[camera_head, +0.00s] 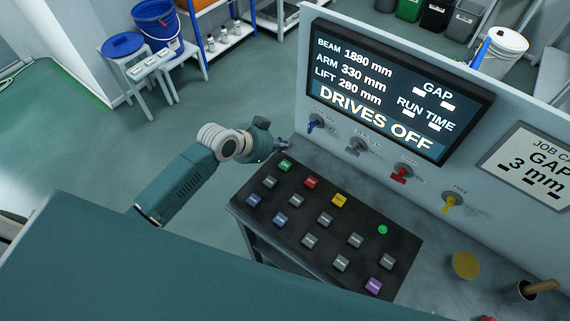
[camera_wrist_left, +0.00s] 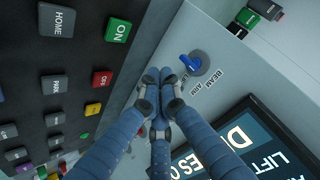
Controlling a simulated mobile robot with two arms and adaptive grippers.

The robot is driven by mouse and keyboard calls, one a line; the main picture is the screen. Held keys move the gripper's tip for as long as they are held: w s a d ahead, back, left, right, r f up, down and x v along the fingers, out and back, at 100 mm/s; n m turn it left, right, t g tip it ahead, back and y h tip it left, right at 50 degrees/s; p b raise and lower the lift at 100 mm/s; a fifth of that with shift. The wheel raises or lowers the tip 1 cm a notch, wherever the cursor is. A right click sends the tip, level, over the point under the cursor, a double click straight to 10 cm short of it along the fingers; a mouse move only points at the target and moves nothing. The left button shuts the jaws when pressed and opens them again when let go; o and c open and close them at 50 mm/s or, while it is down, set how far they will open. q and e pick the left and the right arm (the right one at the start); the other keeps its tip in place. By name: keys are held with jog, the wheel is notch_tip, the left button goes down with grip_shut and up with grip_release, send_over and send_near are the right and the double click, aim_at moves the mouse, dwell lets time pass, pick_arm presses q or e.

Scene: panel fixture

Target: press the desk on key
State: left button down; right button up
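The green ON key (camera_head: 286,165) is at the far left corner of the black key desk (camera_head: 330,262). It also shows in the left wrist view (camera_wrist_left: 118,30) at the top, left of the fingers. My left gripper (camera_head: 283,145) is just beyond the ON key, near the upright panel. In the left wrist view its fingertips (camera_wrist_left: 159,76) are together, with nothing seen between them. They lie between the ON key and a blue selector knob (camera_wrist_left: 190,66), apart from the key in the picture. The screen (camera_head: 385,95) reads DRIVES OFF. My right gripper is not in view.
A red key (camera_head: 311,182) and a yellow key (camera_head: 339,200) sit beside the ON key, with grey, blue and purple keys around. Blue, grey, red and yellow selectors line the panel behind the desk. A small green lamp (camera_head: 382,229) and a round yellow item (camera_head: 466,265) are to the right.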

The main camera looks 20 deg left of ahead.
aim_at(283, 166)
pick_arm(q)
notch_tip(283, 166, down, 7)
jog(key=b, duration=0.4)
jog(key=shift+r+b, duration=0.15)
jog(key=shift+b, duration=0.2)
dwell(0.8)
jog(key=shift+f, duration=0.2)
jog(key=shift+f, duration=0.1)
jog(key=shift+f+b, duration=0.2)
jog(key=shift+b, duration=0.1)
jog(key=shift+f+b, duration=0.3)
jog(key=shift+f, duration=0.2)
dwell(0.4)
dwell(0.4)
jog(key=shift+r+p, duration=0.85)
jog(key=shift+r, duration=0.05)
